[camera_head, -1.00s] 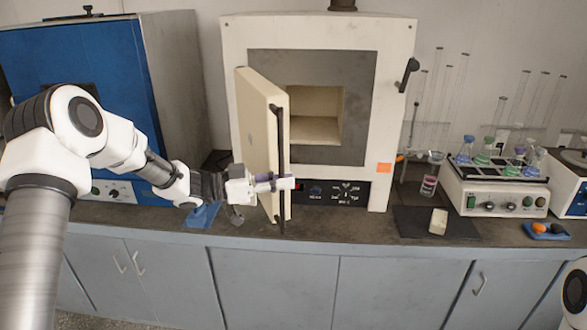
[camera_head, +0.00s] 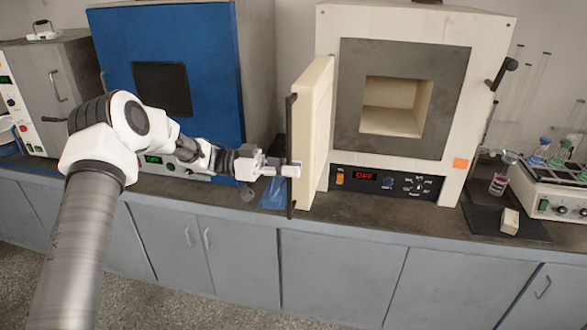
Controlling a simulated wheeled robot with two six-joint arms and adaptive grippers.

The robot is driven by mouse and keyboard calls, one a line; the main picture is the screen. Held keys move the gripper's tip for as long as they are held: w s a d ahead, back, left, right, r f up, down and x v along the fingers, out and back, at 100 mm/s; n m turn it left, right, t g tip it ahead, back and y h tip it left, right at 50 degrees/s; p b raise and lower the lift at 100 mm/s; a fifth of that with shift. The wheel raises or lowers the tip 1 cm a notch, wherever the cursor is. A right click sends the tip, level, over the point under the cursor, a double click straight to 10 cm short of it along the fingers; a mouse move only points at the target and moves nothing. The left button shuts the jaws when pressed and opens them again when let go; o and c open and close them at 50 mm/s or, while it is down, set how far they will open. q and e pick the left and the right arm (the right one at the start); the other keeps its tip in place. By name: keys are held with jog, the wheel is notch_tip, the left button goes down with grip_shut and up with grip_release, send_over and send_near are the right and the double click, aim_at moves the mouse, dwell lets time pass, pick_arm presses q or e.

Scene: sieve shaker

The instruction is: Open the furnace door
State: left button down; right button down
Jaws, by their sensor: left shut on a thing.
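The white furnace (camera_head: 465,140) stands on the bench with its door (camera_head: 312,125) swung wide out to the left, and its cream inner chamber (camera_head: 392,107) is exposed. A long dark vertical handle bar (camera_head: 291,145) runs along the door's free edge. My left gripper (camera_head: 290,170) is at the lower half of this bar and is shut on it. My right gripper is not in view.
A blue oven (camera_head: 215,70) stands left of the furnace, behind my left arm. A blue sheet (camera_head: 272,195) lies on the bench below the door. The floor at lower left is clear.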

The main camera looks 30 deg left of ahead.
pick_arm(q)
jog(key=shift+d, duration=0.1)
jog(key=c, duration=1.2)
grip_release()
jog(key=v, duration=1.2)
